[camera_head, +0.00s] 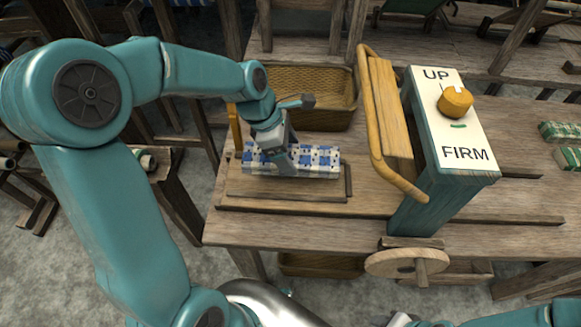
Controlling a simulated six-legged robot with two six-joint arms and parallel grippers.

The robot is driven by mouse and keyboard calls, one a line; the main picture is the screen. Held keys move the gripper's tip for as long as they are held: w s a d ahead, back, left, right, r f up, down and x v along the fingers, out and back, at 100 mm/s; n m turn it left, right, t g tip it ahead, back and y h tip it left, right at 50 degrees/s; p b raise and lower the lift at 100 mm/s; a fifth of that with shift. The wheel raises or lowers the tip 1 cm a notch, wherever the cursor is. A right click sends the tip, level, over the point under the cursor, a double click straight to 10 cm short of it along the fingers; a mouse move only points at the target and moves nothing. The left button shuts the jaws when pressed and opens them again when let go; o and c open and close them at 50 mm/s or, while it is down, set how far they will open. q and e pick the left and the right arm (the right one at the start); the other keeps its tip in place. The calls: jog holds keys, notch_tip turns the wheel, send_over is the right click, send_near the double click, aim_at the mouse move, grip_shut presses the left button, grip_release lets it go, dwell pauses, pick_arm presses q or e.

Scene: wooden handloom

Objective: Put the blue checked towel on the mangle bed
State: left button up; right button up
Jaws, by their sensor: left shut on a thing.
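The blue checked towel (320,161) is a folded blue-and-white bundle at the left end of the wooden table. My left gripper (282,163) comes down from above and is shut on it, hiding part of its middle. The towel is over a low framed wooden board (290,188); I cannot tell whether it rests on it or hangs just above. The mangle has a teal post (440,205) with an UP and FIRM panel, a yellow knob (455,101) and a wooden frame with a yellow handle (370,130). My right gripper (405,320) shows only partly at the bottom edge.
A wicker basket (335,85) stands behind the towel. A wooden crank wheel (407,262) sticks out at the table's front. Green checked cloths (560,131) lie at the far right. The table (300,228) is bare in front of the board.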

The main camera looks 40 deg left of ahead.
pick_arm(q)
notch_tip(320, 180, down, 2)
jog(key=shift+w+f, duration=0.1)
jog(key=shift+f, duration=0.05)
notch_tip(320, 180, down, 4)
jog(key=shift+r+b, duration=0.2)
jog(key=shift+b, duration=0.15)
jog(key=shift+w+f, duration=0.1)
jog(key=shift+f, duration=0.3)
